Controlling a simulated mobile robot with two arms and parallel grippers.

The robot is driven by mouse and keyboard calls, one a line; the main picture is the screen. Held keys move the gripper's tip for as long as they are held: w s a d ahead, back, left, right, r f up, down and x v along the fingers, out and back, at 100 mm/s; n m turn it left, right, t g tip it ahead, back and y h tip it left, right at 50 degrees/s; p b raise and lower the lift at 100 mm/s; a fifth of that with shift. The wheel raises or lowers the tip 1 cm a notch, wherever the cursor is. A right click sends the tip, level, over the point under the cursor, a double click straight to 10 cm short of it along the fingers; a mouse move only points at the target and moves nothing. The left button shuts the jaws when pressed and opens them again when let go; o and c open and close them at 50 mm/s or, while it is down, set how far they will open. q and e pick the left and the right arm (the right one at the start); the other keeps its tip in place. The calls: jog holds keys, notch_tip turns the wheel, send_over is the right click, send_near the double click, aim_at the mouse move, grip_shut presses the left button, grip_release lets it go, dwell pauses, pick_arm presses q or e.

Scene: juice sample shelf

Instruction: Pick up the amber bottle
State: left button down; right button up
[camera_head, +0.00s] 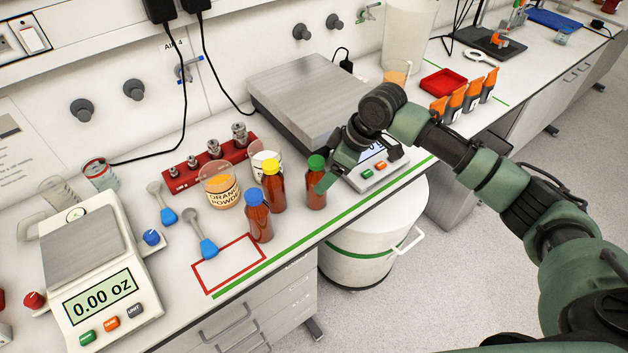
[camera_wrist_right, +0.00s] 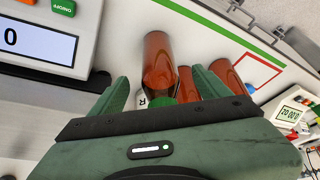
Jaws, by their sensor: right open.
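Three amber bottles stand on the bench: a green-capped one (camera_head: 316,194), a yellow-capped one (camera_head: 273,190) and a blue-capped one (camera_head: 258,221). My right gripper (camera_wrist_right: 162,84) is open at the green-capped bottle, which also shows in the wrist view (camera_wrist_right: 159,58). There, this bottle lies between the two fingers, with its green cap close to the palm. Contact with the fingers cannot be told. In the head view, one finger crosses beside the bottle's right side. My left gripper is not in view.
An orange powder beaker (camera_head: 222,190) and a red weight rack (camera_head: 184,177) stand left of the bottles. A large scale (camera_head: 312,95) is behind my right gripper. A small scale (camera_head: 84,250) stands at left.

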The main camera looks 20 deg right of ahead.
jog(key=shift+w+a+f+p, duration=0.5)
jog(key=shift+a+f+p, duration=0.15)
jog(key=shift+f+p, duration=0.15)
jog(key=x, duration=0.3)
jog(key=shift+w+a, duration=0.2)
jog(key=shift+f, duration=0.1)
jog(key=shift+s+d, duration=0.1)
jog(key=shift+d, duration=0.05)
jog(key=shift+c, duration=1.2)
grip_shut()
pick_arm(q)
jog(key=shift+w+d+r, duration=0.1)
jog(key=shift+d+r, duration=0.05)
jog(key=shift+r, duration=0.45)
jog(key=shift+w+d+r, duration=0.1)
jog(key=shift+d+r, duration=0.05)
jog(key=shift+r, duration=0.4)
